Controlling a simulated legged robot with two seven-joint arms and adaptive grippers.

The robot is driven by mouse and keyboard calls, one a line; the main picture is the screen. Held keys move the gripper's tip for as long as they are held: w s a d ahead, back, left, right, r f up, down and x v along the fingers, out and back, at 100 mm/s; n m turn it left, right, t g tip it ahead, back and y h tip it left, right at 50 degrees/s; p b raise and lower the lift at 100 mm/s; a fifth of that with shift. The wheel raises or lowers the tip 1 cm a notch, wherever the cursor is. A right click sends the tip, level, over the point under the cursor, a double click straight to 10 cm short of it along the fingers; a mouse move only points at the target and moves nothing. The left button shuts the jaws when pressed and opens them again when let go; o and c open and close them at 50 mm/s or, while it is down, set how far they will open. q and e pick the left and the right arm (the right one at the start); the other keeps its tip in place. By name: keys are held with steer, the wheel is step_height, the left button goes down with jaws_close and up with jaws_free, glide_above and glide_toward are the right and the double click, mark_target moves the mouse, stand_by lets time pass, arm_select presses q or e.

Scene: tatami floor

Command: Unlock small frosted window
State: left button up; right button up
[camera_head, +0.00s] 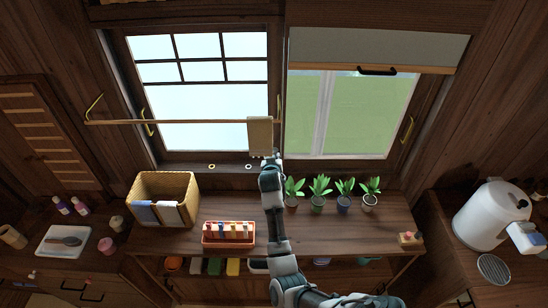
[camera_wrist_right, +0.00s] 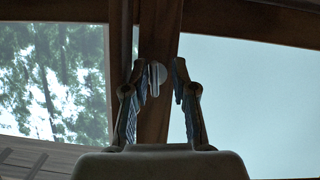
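A window with dark grid bars and pale panes (camera_head: 205,100) stands at the left in the head view. A second window with a green pane (camera_head: 370,115) stands to its right. In the wrist view, a small pale round latch with an upright lever (camera_wrist_right: 158,78) sits on the dark wooden frame (camera_wrist_right: 154,122) between two panes. My right gripper (camera_wrist_right: 160,68) is open, with one finger on each side of the latch; contact cannot be told. In the head view, my right gripper (camera_head: 270,157) is at the centre post, and the latch is not discernible there. My left gripper is not in view.
A wooden rod (camera_head: 190,122) with a beige cloth (camera_head: 260,134) hangs before the left window. Below are a wicker basket (camera_head: 166,186), a red rack (camera_head: 229,234) and several potted plants (camera_head: 320,187). A white kettle (camera_head: 490,215) stands at the right.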

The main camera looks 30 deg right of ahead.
steer(key=shift+d+r, duration=0.15)
steer(key=shift+r, duration=0.25)
steer(key=shift+d+r, duration=0.1)
steer(key=shift+d, duration=0.05)
steer(key=shift+s, duration=0.1)
steer(key=v, duration=0.8)
steer(key=shift+a+f, duration=0.25)
steer(key=shift+a, duration=0.05)
steer(key=shift+w, duration=0.2)
